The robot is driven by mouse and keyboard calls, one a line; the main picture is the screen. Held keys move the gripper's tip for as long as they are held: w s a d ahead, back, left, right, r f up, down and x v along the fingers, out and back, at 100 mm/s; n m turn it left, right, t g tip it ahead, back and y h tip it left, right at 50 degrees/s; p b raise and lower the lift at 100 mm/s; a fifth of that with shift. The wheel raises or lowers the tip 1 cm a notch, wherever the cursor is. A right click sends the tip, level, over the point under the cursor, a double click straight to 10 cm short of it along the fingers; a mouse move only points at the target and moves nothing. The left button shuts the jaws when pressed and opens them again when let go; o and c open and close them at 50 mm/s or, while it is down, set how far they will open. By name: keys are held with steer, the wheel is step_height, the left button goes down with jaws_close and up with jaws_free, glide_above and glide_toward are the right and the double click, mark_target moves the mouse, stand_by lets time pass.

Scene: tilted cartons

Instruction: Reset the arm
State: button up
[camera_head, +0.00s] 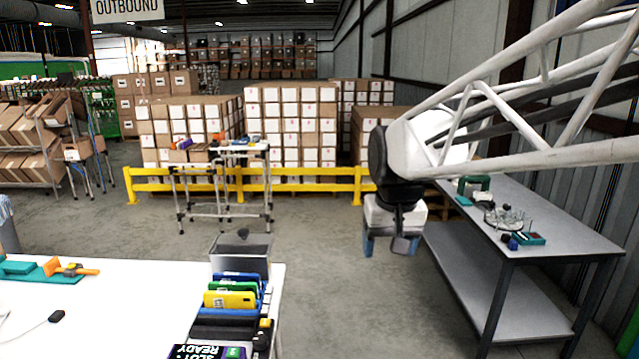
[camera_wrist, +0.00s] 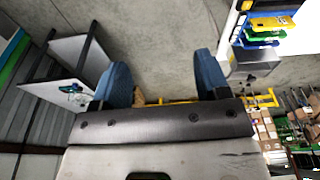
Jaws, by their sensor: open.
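My gripper (camera_head: 385,240) hangs at the end of my white truss-like arm, right of the middle in the head view. It is over the grey floor between the white table and the grey bench, touching neither. In the wrist view my gripper (camera_wrist: 164,85) shows two blue fingers spread wide apart. Only bare floor and a bit of yellow rail show between them, so it is open and empty.
The white table (camera_head: 120,310) at lower left carries a rack of coloured devices (camera_head: 230,300). The grey bench (camera_head: 540,240) with small items stands at right. A yellow rail (camera_head: 310,171), a wheeled cart (camera_head: 225,185) and stacked cartons (camera_head: 290,120) are behind. Open floor lies between.

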steer(key=s+d+f, duration=0.3)
steer(key=s+f, duration=0.1)
steer(key=s, duration=0.6)
steer(key=s+d+f, duration=0.3)
steer(key=s+f, duration=0.1)
steer(key=s, duration=0.6)
steer(key=shift+s+f+m+t, duration=0.3)
steer(key=shift+s+f+m, duration=0.05)
steer(key=shift+f+m, duration=0.05)
